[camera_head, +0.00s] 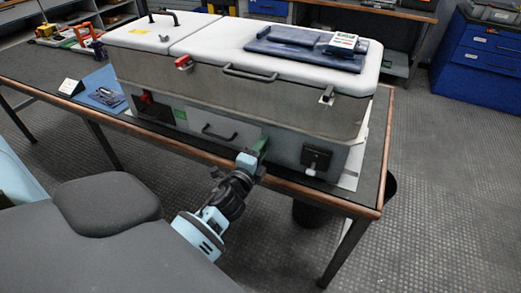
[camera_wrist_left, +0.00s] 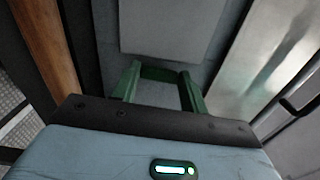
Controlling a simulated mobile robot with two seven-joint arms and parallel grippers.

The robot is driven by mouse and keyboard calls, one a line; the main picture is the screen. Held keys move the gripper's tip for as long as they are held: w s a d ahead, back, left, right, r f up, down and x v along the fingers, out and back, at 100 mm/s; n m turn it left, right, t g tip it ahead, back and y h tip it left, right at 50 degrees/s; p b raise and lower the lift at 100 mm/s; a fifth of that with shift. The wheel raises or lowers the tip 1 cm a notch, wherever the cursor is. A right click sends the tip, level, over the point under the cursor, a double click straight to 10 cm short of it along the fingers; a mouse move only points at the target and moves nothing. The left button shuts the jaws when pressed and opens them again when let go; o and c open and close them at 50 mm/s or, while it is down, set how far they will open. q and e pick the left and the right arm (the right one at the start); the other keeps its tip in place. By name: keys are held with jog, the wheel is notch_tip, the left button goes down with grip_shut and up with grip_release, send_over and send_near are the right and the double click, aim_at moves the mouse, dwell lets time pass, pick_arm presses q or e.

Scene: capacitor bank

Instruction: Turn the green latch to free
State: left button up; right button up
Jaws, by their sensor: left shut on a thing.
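The green latch (camera_head: 263,146) is on the lower front of the large grey cabinet (camera_head: 290,148), right of a small front panel with a dark handle. My left gripper (camera_head: 250,160) reaches it from the front and is shut on it. In the left wrist view, green parts (camera_wrist_left: 158,73) form a U shape in front of the gripper's dark edge, close against the grey surface. I cannot tell there where latch and fingers separate. The latch's exact angle is hard to tell. My right gripper is not in view.
The cabinet stands on a dark workbench with a copper-coloured edge (camera_head: 376,212). A black box (camera_head: 316,158) sits right of the latch. A red part (camera_head: 146,99) is at left.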

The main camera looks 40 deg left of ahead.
pick_arm(q)
jog(key=o, duration=0.9)
jog(key=shift+o, duration=0.4)
jog(key=shift+s, duration=0.1)
jog(key=v, duration=0.7)
jog(key=shift+s+d, duration=0.15)
jog(key=shift+s, duration=0.15)
